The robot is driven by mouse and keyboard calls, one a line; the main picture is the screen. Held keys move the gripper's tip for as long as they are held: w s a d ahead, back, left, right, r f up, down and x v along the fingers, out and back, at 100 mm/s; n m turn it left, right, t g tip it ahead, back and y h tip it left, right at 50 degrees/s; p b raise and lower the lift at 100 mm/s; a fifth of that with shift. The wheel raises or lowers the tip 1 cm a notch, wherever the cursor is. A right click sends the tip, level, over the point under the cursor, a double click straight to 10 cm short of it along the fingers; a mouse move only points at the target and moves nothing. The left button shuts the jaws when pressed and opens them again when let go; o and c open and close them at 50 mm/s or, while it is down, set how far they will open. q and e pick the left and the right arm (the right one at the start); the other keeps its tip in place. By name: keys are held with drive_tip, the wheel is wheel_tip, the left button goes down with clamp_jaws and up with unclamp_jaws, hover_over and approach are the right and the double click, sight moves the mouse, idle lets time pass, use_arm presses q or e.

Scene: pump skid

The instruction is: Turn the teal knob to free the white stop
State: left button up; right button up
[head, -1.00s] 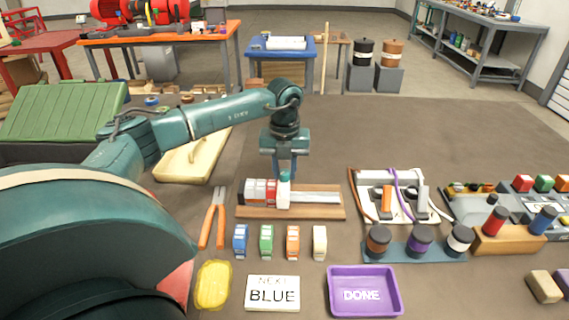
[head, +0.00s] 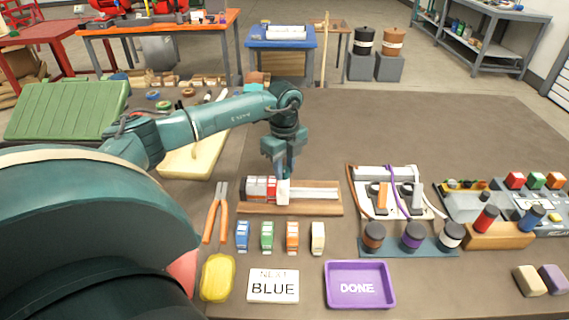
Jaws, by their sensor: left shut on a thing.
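The white stop (head: 283,195) sits on a pale rail (head: 315,194) on a wooden base (head: 328,209). It stands beside a row of red, grey and white blocks (head: 261,188) to its left. My left gripper (head: 287,175) points down directly over the stop, with its fingers at the stop's top. It is shut on the teal knob, which the fingers now hide. How far the knob is turned cannot be seen. My right gripper is not in view.
Orange-handled pliers (head: 216,212) lie left of the base. Several small coloured blocks (head: 267,236) stand in front, with a NEXT BLUE card (head: 273,297) and a purple DONE tray (head: 345,303) nearer. A white panel with cables (head: 362,172) is to the right.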

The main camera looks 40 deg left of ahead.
sight(284, 169)
use_arm(q)
drive_tip(key=shift+w+r+n, duration=0.1)
drive_tip(key=shift+n, duration=0.2)
drive_tip(key=o, duration=1)
wheel_tip(284, 169, up, 13)
drive_tip(key=shift+b, duration=0.35)
idle(0.4)
